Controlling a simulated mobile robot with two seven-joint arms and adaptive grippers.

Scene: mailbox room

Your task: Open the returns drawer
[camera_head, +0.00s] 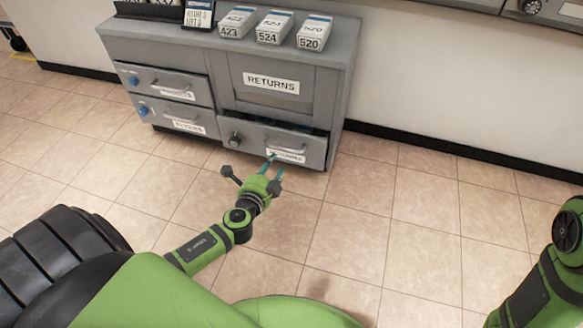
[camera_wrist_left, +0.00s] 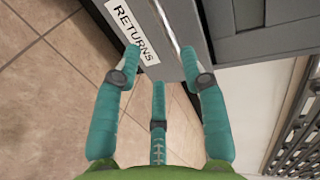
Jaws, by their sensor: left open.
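The returns drawer (camera_head: 275,141) is the lower right drawer of the grey cabinet. It has a bar handle, a dark knob at its left and a white label. A dark gap shows along its top edge, so it appears slightly out. My left gripper (camera_head: 262,168) is open in front of this drawer, near its label. In the left wrist view, the open fingers (camera_wrist_left: 160,58) reach toward the drawer front, with the RETURNS label (camera_wrist_left: 132,30) by the left finger. The pale handle bar (camera_wrist_left: 168,28) lies between the fingertips; contact cannot be told. My right gripper is out of view.
The cabinet top (camera_head: 345,38) carries several labelled white boxes (camera_head: 274,27) and a small sign (camera_head: 199,14). A large RETURNS panel (camera_head: 272,84) is above the drawer. Two other drawers are at left. The tiled floor (camera_head: 400,215) is clear in front and at right.

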